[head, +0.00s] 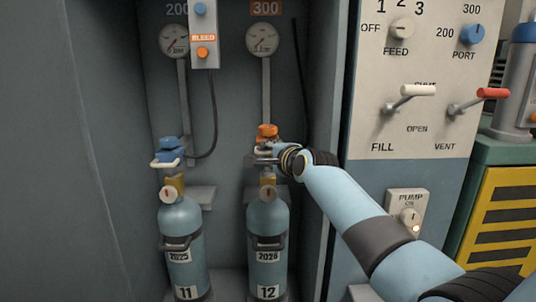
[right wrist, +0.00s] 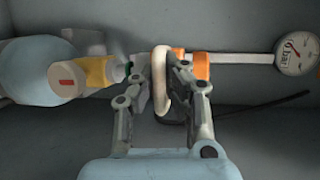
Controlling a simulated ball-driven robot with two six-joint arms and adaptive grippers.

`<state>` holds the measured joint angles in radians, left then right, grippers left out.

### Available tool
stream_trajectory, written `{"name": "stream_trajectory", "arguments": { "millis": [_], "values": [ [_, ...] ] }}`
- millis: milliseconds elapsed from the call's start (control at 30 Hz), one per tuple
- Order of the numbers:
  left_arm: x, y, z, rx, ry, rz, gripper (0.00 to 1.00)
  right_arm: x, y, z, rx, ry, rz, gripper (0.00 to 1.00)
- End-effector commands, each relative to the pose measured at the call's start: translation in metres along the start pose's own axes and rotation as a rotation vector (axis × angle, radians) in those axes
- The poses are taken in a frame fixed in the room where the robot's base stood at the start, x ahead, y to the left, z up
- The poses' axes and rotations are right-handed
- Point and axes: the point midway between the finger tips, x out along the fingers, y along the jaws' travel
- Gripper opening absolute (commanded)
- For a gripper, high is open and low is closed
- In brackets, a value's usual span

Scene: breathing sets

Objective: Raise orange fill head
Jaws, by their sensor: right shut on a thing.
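The orange fill head (head: 267,131) stands above bottle 12 (head: 267,225), below the 300 gauge. My right gripper (head: 265,159) reaches in from the right and is at the head's lower part. In the right wrist view the gripper (right wrist: 164,75) has its fingers on either side of a cream handle loop (right wrist: 160,82), shut on the fill head. The orange part (right wrist: 202,65) shows beside and behind the right finger. The brass bottle valve (right wrist: 98,72) is just left of the left finger. The fingers hide the joint between head and valve. My left gripper is not in view.
A blue fill head (head: 168,147) sits over bottle 11 (head: 181,240) at left. A bleed box (head: 204,35) hangs above between them. The cabinet's right wall and the control panel (head: 425,75) stand close to my right arm.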

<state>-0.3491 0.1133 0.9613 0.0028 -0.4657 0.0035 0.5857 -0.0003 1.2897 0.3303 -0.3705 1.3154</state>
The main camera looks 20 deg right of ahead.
Motion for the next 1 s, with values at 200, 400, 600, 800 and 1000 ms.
{"name": "stream_trajectory", "arguments": {
  "millis": [200, 400, 600, 800, 1000],
  "values": [
    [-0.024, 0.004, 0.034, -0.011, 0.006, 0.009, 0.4, -0.009, -0.056, 0.004, -0.004, 0.0, -0.017, 0.0],
    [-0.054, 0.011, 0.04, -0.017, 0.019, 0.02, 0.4, -0.015, -0.091, 0.006, -0.003, 0.0, -0.017, 0.0],
    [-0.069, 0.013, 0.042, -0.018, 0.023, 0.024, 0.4, -0.018, -0.104, 0.007, -0.003, 0.001, -0.013, 0.0],
    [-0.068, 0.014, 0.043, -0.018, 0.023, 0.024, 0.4, -0.018, -0.102, 0.007, -0.003, 0.001, -0.013, 0.0],
    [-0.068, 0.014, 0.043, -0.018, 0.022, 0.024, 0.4, -0.018, -0.103, 0.007, -0.003, 0.001, -0.014, 0.1]
  ]
}}
